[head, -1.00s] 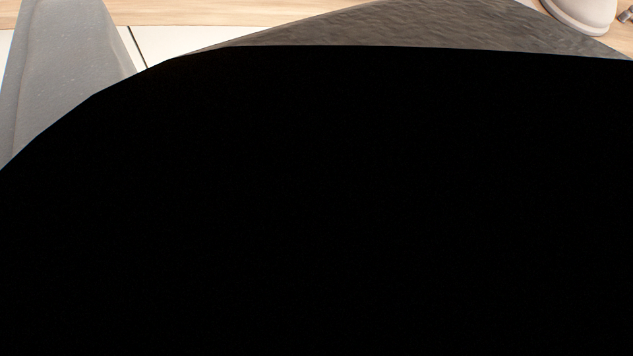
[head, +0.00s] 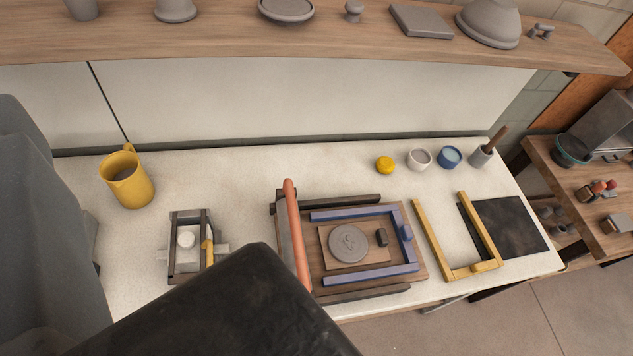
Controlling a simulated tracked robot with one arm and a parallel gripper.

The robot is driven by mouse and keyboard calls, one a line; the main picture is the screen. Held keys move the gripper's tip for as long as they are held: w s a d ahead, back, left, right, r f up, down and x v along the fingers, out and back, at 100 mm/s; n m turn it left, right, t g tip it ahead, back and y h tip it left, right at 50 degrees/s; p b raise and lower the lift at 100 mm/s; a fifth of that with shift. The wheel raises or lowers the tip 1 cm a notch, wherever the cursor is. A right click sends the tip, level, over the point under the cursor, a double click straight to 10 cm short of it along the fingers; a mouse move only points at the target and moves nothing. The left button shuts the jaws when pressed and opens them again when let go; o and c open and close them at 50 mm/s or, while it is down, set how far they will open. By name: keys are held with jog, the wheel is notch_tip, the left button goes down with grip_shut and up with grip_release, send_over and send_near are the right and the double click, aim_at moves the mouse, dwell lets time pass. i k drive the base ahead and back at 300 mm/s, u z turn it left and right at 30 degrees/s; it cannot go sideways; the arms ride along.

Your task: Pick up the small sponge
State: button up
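A small round yellow piece (head: 385,164), which looks like the small sponge, lies on the pale worktop (head: 240,170) towards the back, right of centre. It stands clear, just left of a small pinkish-white bowl (head: 419,159). No fingertips of my gripper show in the head view. A large dark block, which seems to be part of my own arm, covers the bottom left of the picture and hides the worktop behind it.
A blue cup (head: 449,157) and a grey pot with a brown handle (head: 483,156) stand right of the bowl. In front are a wooden board (head: 419,271) with a blue frame, a yellow frame (head: 460,273) and a dark slab (head: 515,232). A yellow mug (head: 127,180) stands left. A shelf (head: 350,40) runs above.

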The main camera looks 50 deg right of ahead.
aim_at(385, 165)
jog(key=k, duration=1.6)
jog(key=z, duration=0.5)
jog(key=i, duration=1.05)
jog(key=u, duration=0.1)
